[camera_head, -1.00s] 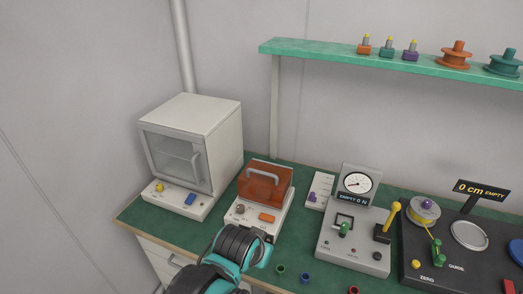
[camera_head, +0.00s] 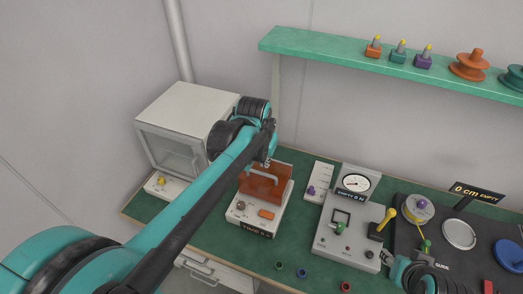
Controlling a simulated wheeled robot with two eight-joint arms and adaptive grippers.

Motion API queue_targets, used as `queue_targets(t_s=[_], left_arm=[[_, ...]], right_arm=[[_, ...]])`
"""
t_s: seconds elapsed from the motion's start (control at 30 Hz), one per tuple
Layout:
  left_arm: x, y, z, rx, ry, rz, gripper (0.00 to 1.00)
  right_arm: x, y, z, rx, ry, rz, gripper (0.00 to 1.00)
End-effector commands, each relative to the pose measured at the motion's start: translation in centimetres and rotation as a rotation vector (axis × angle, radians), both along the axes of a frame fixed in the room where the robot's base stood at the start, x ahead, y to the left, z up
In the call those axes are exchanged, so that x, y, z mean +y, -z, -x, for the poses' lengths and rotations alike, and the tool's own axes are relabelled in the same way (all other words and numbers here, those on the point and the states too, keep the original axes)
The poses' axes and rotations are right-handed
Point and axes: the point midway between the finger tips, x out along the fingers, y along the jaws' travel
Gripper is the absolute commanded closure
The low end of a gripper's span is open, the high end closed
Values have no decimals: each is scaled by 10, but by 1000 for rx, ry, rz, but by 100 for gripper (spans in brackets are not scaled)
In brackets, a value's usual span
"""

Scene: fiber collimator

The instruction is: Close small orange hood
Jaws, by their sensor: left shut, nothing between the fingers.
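The small orange hood (camera_head: 264,186) is a see-through orange cover with a grey handle (camera_head: 262,174). It stands raised at the back of a white base (camera_head: 246,212) that has a knob and an orange button. My left arm comes in from the left, and its gripper (camera_head: 268,157) is at the hood's upper edge, shut and empty. The arm hides part of the hood's top, and I cannot tell whether the fingers touch it. Part of my right arm's end (camera_head: 418,274) shows at the lower right; its fingers cannot be made out.
A white oven-like box (camera_head: 180,105) stands left of the hood, partly behind my left arm. A gauge device (camera_head: 350,225) with a yellow lever stands to the right. Small coloured rings (camera_head: 302,273) lie at the front of the green bench. A green shelf (camera_head: 330,55) runs above.

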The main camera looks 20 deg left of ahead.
Motion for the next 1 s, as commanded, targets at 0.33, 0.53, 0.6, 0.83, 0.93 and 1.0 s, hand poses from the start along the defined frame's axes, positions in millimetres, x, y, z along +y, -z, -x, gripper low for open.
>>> queue_targets(t_s=[0.33, 0.53, 0.6, 0.83, 0.93, 1.0], left_arm=[[34, -38, -59, 132, -16, 17, 100], [36, -21, -64, 139, -15, 19, 100], [36, -9, -66, 139, -15, 19, 100], [37, 40, -74, 138, -16, 18, 100], [37, 60, -78, 138, -16, 18, 100], [37, 71, -76, 138, -16, 18, 100]], right_arm=[[0, -69, 0, 0, 0, 0, 60], [0, -65, 0, 0, 0, 0, 60], [0, -62, 0, 0, 0, 0, 60], [0, -52, 0, 0, 0, 0, 60], [0, -48, 0, 0, 0, 0, 60], [0, -46, 0, 0, 0, 0, 60]])
